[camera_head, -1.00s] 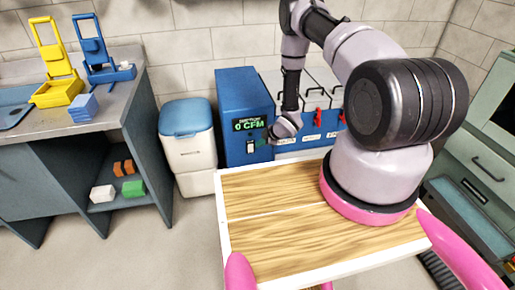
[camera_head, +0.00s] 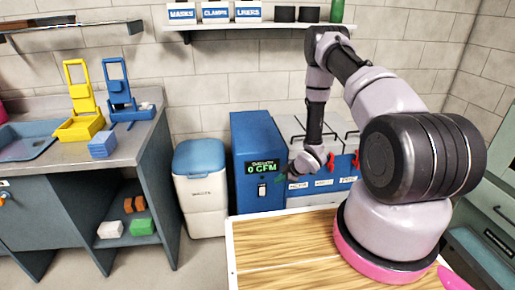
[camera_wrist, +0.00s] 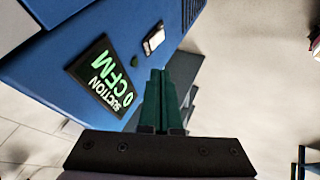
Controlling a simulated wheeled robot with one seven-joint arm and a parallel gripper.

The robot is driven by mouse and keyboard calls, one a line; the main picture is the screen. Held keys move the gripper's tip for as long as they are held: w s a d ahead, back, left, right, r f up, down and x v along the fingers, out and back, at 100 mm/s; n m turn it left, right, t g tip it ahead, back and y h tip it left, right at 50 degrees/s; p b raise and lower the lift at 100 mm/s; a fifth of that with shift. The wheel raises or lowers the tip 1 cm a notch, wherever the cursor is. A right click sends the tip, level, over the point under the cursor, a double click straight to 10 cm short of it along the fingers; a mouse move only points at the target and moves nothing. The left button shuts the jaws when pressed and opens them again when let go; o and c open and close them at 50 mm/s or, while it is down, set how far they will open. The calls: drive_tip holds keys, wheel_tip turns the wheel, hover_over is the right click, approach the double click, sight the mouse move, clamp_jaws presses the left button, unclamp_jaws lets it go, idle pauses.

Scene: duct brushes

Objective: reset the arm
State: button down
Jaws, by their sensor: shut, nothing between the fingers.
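My arm rises from its base on the wood-topped platform and bends down at the far side, in the head view. My gripper (camera_wrist: 167,75) shows in the wrist view with its two green fingers together and nothing between them. In the head view the gripper (camera_head: 281,180) is small, in front of the blue suction box. The blue suction box (camera_head: 256,140) has a display reading 0 CFM and a light switch below it. In the wrist view the box (camera_wrist: 60,45) lies just beyond the fingers, and I cannot tell the exact gap.
A white bin with a blue lid (camera_head: 200,188) stands left of the box. A metal counter (camera_head: 120,148) holds a yellow stand (camera_head: 78,128), a blue stand (camera_head: 128,112) and blue blocks (camera_head: 103,145). A wall shelf (camera_head: 262,25) is above. Drawers (camera_head: 495,200) stand at right.

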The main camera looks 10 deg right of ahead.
drive_tip(key=w+d+r+m+t+h, duration=0.1)
drive_tip(key=w+d+r+m+h, duration=0.15)
drive_tip(key=r, duration=1.15)
drive_tip(key=w+d+r+m+h, duration=0.2)
drive_tip(key=w+d+r+m, duration=0.2)
drive_tip(key=r, duration=0.9)
drive_tip(key=s+d+r+m, duration=0.1)
drive_tip(key=s+r+m, duration=0.3)
drive_tip(key=r, duration=0.9)
drive_tip(key=s+a+r+m, duration=0.1)
drive_tip(key=s+r+m, duration=0.5)
drive_tip(key=s+r, duration=0.85)
drive_tip(key=s+a+r+m, duration=0.2)
drive_tip(key=s+r, duration=0.1)
drive_tip(key=s, duration=0.5)
drive_tip(key=s+a+r+m+y, duration=0.1)
drive_tip(key=s+a+r+m, duration=0.1)
drive_tip(key=s, duration=0.7)
drive_tip(key=shift+a+r, duration=0.45)
drive_tip(key=shift+r, duration=0.35)
drive_tip(key=shift+s+y, duration=0.1)
drive_tip(key=shift+y, duration=0.15)
